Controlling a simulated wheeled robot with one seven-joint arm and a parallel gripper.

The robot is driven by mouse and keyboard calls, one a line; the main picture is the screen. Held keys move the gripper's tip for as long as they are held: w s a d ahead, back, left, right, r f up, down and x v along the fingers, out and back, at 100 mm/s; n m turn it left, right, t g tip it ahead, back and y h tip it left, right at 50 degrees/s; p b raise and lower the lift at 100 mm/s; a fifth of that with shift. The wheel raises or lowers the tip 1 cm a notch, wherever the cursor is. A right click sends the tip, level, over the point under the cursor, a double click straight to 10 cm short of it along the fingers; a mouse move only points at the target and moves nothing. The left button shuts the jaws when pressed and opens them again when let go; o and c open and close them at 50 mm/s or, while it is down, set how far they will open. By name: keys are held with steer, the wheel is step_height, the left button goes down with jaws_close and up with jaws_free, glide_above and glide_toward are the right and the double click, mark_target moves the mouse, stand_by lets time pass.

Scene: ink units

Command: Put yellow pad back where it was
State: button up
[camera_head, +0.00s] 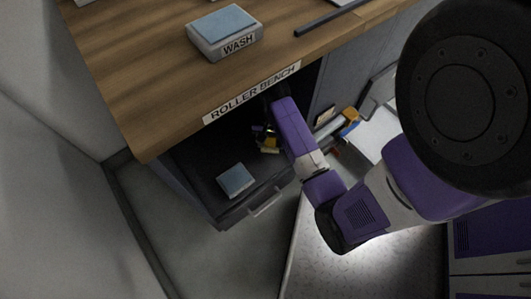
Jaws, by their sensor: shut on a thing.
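My purple arm reaches under the front edge of the bench, over an open dark drawer (207,175). My gripper (267,139) is small and dark in the shade there, near the drawer's back right part. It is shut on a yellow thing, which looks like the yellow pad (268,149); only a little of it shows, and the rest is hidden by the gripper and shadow. I cannot tell whether the pad touches the drawer floor. A blue-topped pad (235,180) lies in the front of the drawer, left of the gripper and apart from it.
The wooden bench top (135,75), labelled ROLLER BENCH, overhangs the drawer. A blue-topped WASH block (225,32) and a dark rod (328,18) lie on it. Right of my forearm are a white tray (376,133) and a yellow-and-blue item (349,122). The drawer's middle looks clear.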

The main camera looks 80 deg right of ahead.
mark_target(270, 159)
step_height(270, 159, down, 10)
steer(key=b, duration=0.4)
steer(key=o, duration=1.3)
steer(key=shift+r, duration=0.15)
